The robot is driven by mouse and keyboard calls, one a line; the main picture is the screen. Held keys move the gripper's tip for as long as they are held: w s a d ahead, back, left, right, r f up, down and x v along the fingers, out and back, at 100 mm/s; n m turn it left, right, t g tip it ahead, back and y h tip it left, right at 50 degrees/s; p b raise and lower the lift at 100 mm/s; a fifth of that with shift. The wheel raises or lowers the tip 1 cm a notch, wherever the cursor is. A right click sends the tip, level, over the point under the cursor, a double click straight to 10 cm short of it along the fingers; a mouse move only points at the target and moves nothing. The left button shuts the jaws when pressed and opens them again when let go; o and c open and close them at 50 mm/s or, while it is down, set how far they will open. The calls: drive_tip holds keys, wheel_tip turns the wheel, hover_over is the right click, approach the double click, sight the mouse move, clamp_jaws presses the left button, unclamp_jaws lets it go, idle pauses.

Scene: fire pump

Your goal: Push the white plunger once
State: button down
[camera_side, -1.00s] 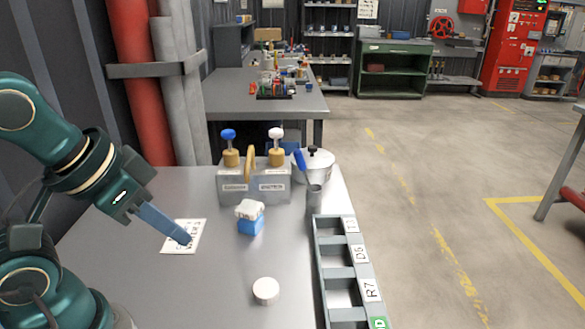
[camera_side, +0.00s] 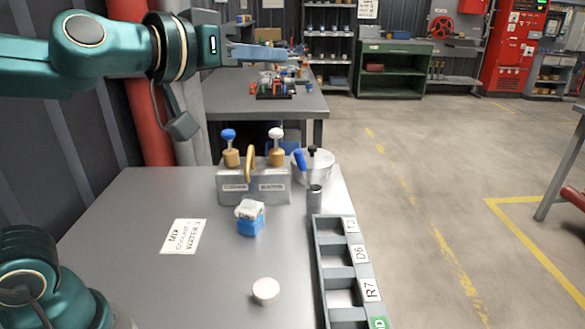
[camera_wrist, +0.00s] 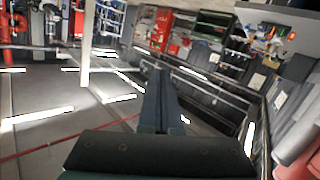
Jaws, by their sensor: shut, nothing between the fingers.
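The fire pump (camera_side: 237,184) is a grey metal box at the back of the table. It carries a blue-topped plunger (camera_side: 229,146) on the left and the white plunger (camera_side: 276,146) on the right, each with a brass-coloured collar. A brass handle (camera_side: 250,163) stands between them. My gripper (camera_side: 300,54) is raised high above the pump, pointing right and level, well clear of both plungers. Its fingers (camera_wrist: 160,100) are together and empty in the wrist view, which looks out across the room and does not show the pump clearly.
A blue-and-white block (camera_side: 250,219), a white disc (camera_side: 266,290), a printed sheet (camera_side: 183,237) and a labelled rack (camera_side: 362,270) are on the table (camera_side: 210,290).

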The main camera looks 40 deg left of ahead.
drive_tip(key=w+a+f+n+g+y, duration=0.2)
drive_tip(key=w+a+n+y, duration=0.45)
drive_tip(key=a+y, duration=0.25)
wheel_tip(320, 180, down, 9)
drive_tip(key=d+g+y, duration=0.1)
drive_tip(key=d+g, duration=0.1)
drive_tip(key=g, duration=0.1)
drive_tip(key=shift+w+f+y, duration=0.15)
drive_tip(key=shift+w+y, duration=0.1)
drive_tip(key=shift+y, duration=0.05)
hover_over(276, 134)
wheel_tip(276, 134, down, 2)
drive_tip(key=shift+s+d+f, duration=0.1)
drive_tip(key=shift+s+f, duration=0.05)
drive_tip(key=shift+f, duration=0.95)
drive_tip(key=shift+s+d+f, duration=0.1)
drive_tip(key=shift+s+f, duration=0.05)
drive_tip(key=shift+f, duration=0.95)
